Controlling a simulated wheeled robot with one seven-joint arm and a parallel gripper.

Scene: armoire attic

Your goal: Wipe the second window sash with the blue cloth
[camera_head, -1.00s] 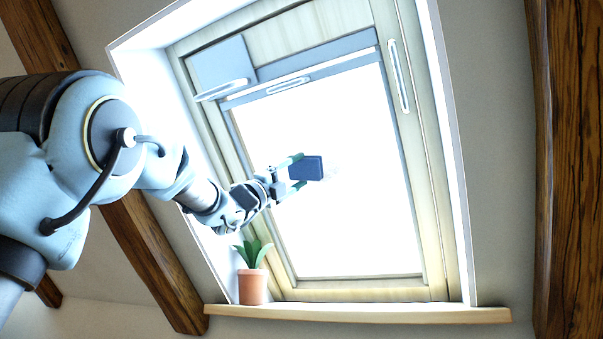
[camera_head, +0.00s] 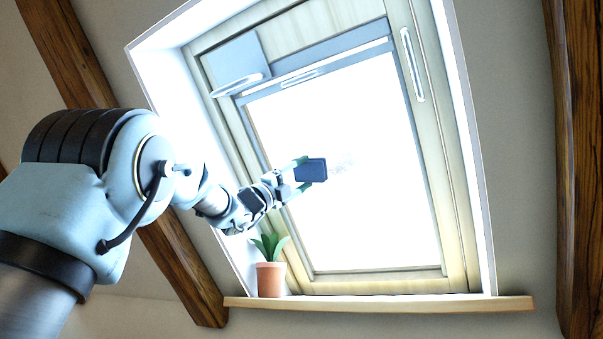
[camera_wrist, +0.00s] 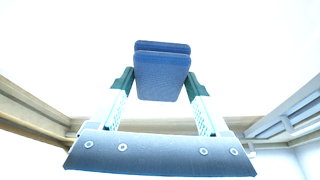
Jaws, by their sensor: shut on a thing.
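My gripper (camera_head: 308,174) is shut on the blue cloth (camera_head: 311,170), which looks like a folded dark blue pad. In the wrist view the cloth (camera_wrist: 162,78) sits between the two green-tipped fingers. The cloth is in front of the bright glass of the window sash (camera_head: 425,185), left of the pane's middle. I cannot tell whether it touches the glass. Only one window is in view.
A potted plant (camera_head: 270,279) stands at the left end of the wooden sill (camera_head: 400,303), below my gripper. A grey-blue bar (camera_head: 320,66) with a handle crosses the top of the sash. Dark wooden beams (camera_head: 579,150) flank the window.

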